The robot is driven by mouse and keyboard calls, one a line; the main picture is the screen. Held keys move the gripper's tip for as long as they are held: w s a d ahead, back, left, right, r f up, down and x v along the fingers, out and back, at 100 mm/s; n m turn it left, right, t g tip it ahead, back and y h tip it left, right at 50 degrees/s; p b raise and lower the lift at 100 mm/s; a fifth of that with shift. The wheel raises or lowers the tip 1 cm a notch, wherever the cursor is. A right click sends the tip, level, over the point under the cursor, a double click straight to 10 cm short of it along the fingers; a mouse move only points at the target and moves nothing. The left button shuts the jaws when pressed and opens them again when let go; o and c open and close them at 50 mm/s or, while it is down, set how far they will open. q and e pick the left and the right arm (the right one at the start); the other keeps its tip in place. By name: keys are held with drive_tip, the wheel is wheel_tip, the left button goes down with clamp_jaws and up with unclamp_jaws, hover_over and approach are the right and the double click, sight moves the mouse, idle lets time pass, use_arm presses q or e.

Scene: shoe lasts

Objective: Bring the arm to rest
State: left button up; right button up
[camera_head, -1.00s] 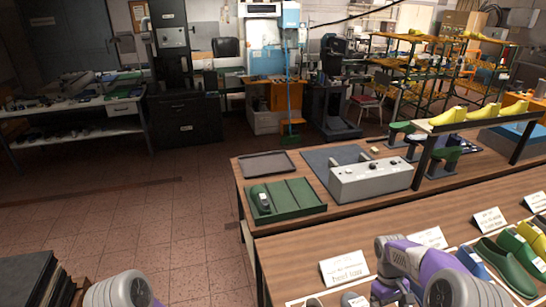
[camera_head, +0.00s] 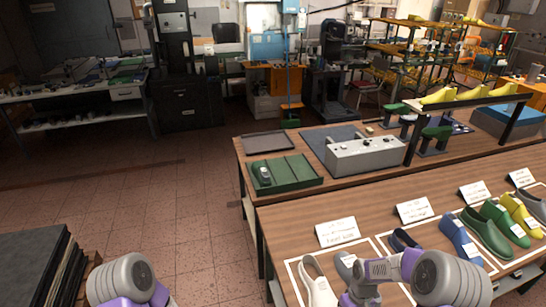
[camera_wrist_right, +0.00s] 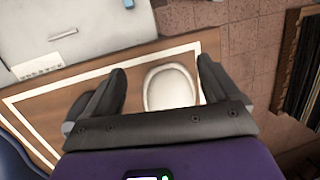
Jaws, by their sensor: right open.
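My right arm (camera_head: 420,276) reaches in over the front table from the lower right in the head view. My right gripper (camera_wrist_right: 161,70) is open and empty in the wrist view, its dark fingers spread. A white last (camera_wrist_right: 172,90) shows between the fingers, apparently below them; I cannot tell the gap. The white last (camera_head: 317,282) also shows in the head view, left of the arm, inside a white-outlined area. The right fingers are not visible there. Only a link of my left arm (camera_head: 130,279) shows at the bottom left; the left gripper is out of view.
Grey, blue, green and yellow lasts (camera_head: 487,232) stand in a row along the front table (camera_head: 300,213), with label cards (camera_head: 337,231) behind them. A green tray (camera_head: 290,174) and a grey control box (camera_head: 365,155) sit on the table behind.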

drive_tip(key=s+a+f+m+t+y, duration=0.1)
drive_tip(key=s+a+f+m+t, duration=0.2)
drive_tip(key=s+a, duration=0.45)
drive_tip(key=s+a+f+m+y, duration=0.2)
drive_tip(key=s+a+f+m, duration=0.1)
drive_tip(key=s+a+f, duration=0.4)
use_arm(q)
wheel_tip(320, 180, down, 16)
drive_tip(key=b, duration=1.6)
drive_tip(key=shift+s, duration=0.2)
use_arm(e)
wheel_tip(320, 180, down, 15)
drive_tip(key=d, duration=0.1)
drive_tip(key=shift+r+n, duration=0.2)
drive_tip(key=shift+n, duration=0.1)
drive_tip(key=shift+w, duration=0.1)
